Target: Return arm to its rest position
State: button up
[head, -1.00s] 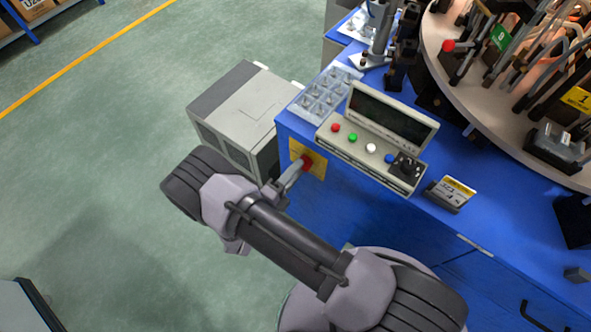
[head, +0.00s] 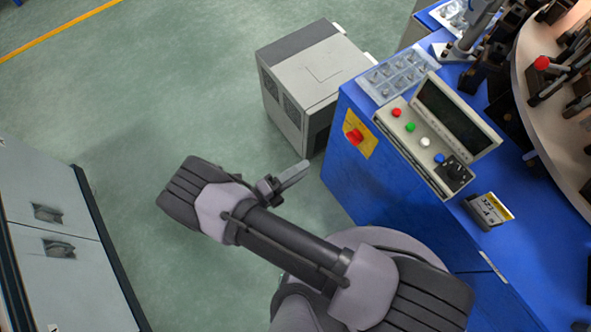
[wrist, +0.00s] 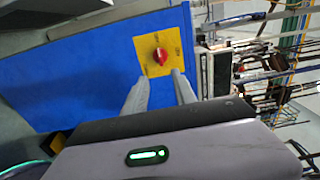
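My gripper (head: 292,175) is at the end of my folded arm, over the green floor in the head view. In the wrist view my gripper (wrist: 160,77) shows two grey fingers parted, with nothing between them. The red rotary switch (head: 353,136) on its yellow plate (head: 362,146) is on the side of the blue bench. It also shows in the wrist view (wrist: 160,56), beyond the fingertips. The gripper is clear of the switch, with a gap of floor between them in the head view.
The blue bench (head: 358,184) carries a button console (head: 424,142) and a tray of small parts (head: 399,73). A grey box unit (head: 312,76) stands beside it. Grey cabinets (head: 58,235) stand at the left. Open green floor lies between.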

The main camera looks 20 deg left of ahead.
jog(key=shift+v, duration=0.8)
